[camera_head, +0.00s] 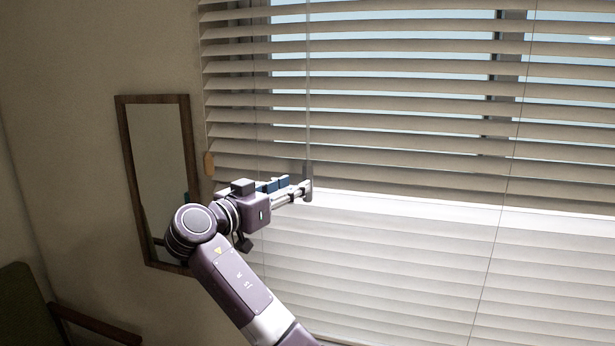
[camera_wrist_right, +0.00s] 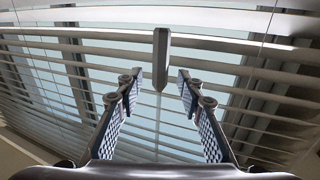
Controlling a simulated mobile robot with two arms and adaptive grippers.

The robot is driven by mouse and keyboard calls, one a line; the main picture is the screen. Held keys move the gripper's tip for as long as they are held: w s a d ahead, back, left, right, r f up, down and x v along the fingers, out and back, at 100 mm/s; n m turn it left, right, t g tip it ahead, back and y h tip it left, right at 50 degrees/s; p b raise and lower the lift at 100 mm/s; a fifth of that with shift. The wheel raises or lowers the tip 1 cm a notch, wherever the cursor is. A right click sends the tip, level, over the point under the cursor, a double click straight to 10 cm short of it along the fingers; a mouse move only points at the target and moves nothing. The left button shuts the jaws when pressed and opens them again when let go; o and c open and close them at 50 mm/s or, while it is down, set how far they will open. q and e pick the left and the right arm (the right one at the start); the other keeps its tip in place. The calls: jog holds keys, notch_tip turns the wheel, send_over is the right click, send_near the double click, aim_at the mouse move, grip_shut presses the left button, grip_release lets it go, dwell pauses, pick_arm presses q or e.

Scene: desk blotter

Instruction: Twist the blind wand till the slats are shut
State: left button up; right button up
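The window blind (camera_head: 400,126) has beige slats, with pale window light showing between the upper ones. The wand (camera_head: 308,75) is a thin upright rod hanging in front of the blind near its left side. In the wrist view its thicker grey handle (camera_wrist_right: 161,60) shows beyond and between my fingertips, with a gap on each side. My right gripper (camera_head: 306,188) is at the wand's lower end. It also shows in the wrist view (camera_wrist_right: 159,80), open, with its two fingers apart. My left gripper is not in view.
A wood-framed mirror (camera_head: 124,150) hangs on the wall left of the blind. A dark green chair (camera_head: 22,300) stands at the lower left. The space right of my right gripper is free.

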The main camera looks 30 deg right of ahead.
aim_at(305, 179)
jog(key=p+x, duration=0.3)
jog(key=x, duration=0.2)
jog(key=shift+w+d, duration=0.15)
jog(key=shift+d, duration=0.25)
jog(key=shift+w+d+f+p, duration=0.1)
jog(key=shift+w+d+p, duration=0.15)
jog(key=shift+d, duration=0.3)
jog(key=shift+f, duration=0.1)
